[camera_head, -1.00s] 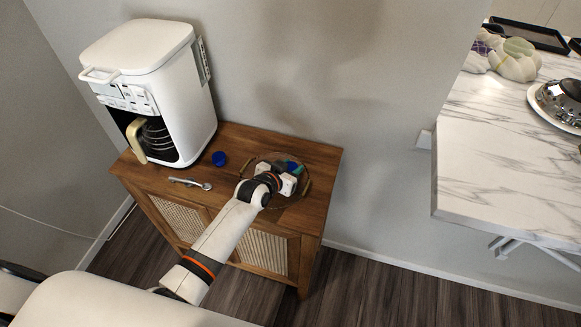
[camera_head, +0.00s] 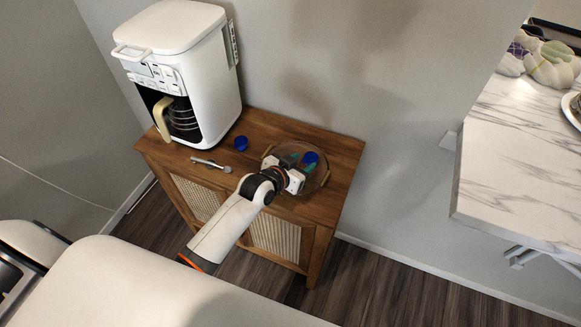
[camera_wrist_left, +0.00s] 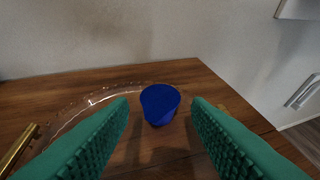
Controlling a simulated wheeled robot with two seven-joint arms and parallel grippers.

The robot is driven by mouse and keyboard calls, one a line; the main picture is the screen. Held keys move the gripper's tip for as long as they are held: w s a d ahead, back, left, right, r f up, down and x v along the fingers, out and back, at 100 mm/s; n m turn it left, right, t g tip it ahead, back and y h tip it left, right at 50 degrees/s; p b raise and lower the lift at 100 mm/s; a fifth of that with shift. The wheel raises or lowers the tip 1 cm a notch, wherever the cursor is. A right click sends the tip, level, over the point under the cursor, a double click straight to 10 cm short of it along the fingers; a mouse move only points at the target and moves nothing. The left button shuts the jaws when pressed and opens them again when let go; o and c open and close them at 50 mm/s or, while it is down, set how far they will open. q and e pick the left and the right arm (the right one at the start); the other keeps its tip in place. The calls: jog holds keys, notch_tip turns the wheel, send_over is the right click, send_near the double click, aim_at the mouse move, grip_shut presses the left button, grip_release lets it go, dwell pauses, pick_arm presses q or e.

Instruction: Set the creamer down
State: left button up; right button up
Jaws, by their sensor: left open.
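The creamer is a small dark-blue cup (camera_head: 311,158) standing upright on a round clear tray (camera_head: 323,176) on top of the wooden cabinet. In the left wrist view the cup (camera_wrist_left: 160,104) stands ahead, centred between the green finger pads, with a gap on each side. My left gripper (camera_head: 297,167) is open, low over the tray, just in front of the cup. It is not touching the cup as far as the wrist view shows. My right gripper is not in view.
A second blue cup (camera_head: 241,143) and a metal spoon-like utensil (camera_head: 211,164) lie left of the tray. A white coffee maker (camera_head: 188,80) stands at the cabinet's left. The tray has gold handles (camera_head: 325,179). A marble table (camera_head: 520,160) is at right.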

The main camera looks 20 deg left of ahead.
pick_arm(q)
jog(key=v, duration=0.6)
jog(key=shift+s+r, duration=0.1)
jog(key=shift+s, duration=0.1)
jog(key=s+a+n+g+y, duration=0.2)
jog(key=s+g, duration=0.7)
jog(key=s, duration=1.6)
notch_tip(320, 180, down, 23)
jog(key=m+g+y, duration=0.1)
jog(key=s+a+f+g, duration=0.1)
jog(key=s+a+f, duration=0.1)
jog(key=s+f, duration=1.5)
jog(key=shift+a+f+y, duration=0.3)
jog(key=shift+f, duration=0.55)
